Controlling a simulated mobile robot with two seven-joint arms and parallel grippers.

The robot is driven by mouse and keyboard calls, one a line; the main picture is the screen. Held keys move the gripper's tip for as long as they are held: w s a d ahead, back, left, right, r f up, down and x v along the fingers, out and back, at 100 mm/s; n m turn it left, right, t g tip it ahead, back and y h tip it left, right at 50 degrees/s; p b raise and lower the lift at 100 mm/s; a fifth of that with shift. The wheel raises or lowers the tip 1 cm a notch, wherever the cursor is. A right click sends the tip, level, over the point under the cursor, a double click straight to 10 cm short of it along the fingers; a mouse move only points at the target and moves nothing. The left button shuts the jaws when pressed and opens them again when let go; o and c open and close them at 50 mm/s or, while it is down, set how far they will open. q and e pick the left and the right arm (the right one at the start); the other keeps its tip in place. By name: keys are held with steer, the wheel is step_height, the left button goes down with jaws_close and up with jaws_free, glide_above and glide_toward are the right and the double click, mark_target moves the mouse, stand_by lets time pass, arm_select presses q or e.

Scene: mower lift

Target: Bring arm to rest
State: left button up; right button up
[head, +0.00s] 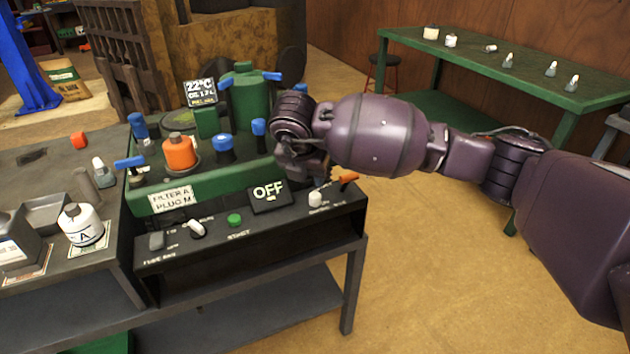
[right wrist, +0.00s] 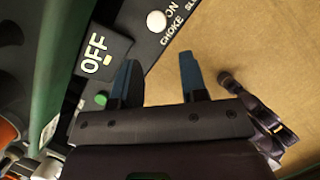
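My right arm (head: 375,135) reaches in from the right of the head view, over the right end of the green machine. My right gripper (head: 312,172) points down near the black OFF display (head: 270,195) and the white choke knob (head: 316,198). In the right wrist view the two blue-tipped fingers of my right gripper (right wrist: 160,78) stand apart with nothing between them. The OFF display (right wrist: 103,50) and the choke knob (right wrist: 156,21) lie beyond the fingers, and no contact with them can be seen. My left gripper is in neither view.
The panel carries a green start button (head: 235,220), a white switch (head: 196,229) and an orange lever (head: 348,177). An orange filter (head: 179,153) and blue-handled valves stand on the machine. A green table (head: 480,62) with small parts is behind. Open floor lies to the right.

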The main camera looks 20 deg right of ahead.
steer(key=shift+s+a+r, duration=0.15)
steer(key=shift+s+r, duration=0.1)
steer(key=shift+r, duration=0.3)
